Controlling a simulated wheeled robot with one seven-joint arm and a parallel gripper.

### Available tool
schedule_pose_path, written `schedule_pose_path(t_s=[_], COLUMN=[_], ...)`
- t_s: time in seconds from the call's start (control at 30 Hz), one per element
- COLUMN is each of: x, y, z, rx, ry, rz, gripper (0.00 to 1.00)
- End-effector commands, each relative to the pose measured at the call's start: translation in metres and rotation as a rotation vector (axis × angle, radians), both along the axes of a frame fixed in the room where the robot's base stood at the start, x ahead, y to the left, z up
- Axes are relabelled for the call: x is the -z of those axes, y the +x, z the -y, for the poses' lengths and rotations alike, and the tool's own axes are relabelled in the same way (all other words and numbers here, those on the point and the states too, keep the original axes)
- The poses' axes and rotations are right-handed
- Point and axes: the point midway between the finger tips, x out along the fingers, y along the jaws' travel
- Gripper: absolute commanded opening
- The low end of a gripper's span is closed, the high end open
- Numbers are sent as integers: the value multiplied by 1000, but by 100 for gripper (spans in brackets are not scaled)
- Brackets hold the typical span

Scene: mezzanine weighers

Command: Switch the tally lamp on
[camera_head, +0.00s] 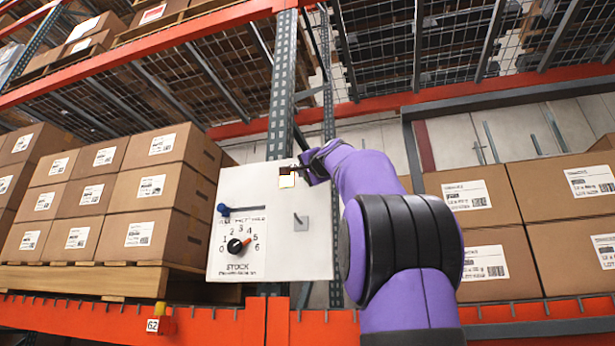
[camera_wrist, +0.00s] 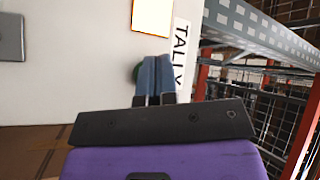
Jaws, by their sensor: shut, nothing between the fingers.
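A white control panel (camera_head: 258,268) is fixed to the rack upright in the head view. Near its top right is a square lamp (camera_head: 287,181), bright and pale with an orange edge; it also shows at the top of the wrist view (camera_wrist: 152,16). A "TALLY" label (camera_wrist: 181,55) is beside it in the wrist view. A green round part (camera_wrist: 137,72), perhaps a button, shows beside my fingers, mostly hidden by them. My gripper (camera_wrist: 156,62) is shut and empty, its fingertips at the panel by this part; I cannot tell whether they touch. In the head view my gripper (camera_head: 304,172) is partly hidden.
The panel also has a slider with a blue knob (camera_head: 223,210), a numbered "STOCK" dial (camera_head: 236,246) and a grey square plate (camera_head: 301,222). Stacked cartons (camera_head: 150,188) stand left and more cartons (camera_head: 490,200) right. An orange rack beam (camera_head: 210,322) runs below the panel.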

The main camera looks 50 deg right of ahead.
Motion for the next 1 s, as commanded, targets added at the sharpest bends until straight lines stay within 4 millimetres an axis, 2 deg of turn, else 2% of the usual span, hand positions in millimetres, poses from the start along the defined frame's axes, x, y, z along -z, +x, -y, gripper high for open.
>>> schedule_pose_path(t_s=[0.5,1.0], x=[0,0], y=[-17,-19], z=[-41,-45], rx=[-1,0], ry=[0,0], rz=[1,0], gripper=[0,0])
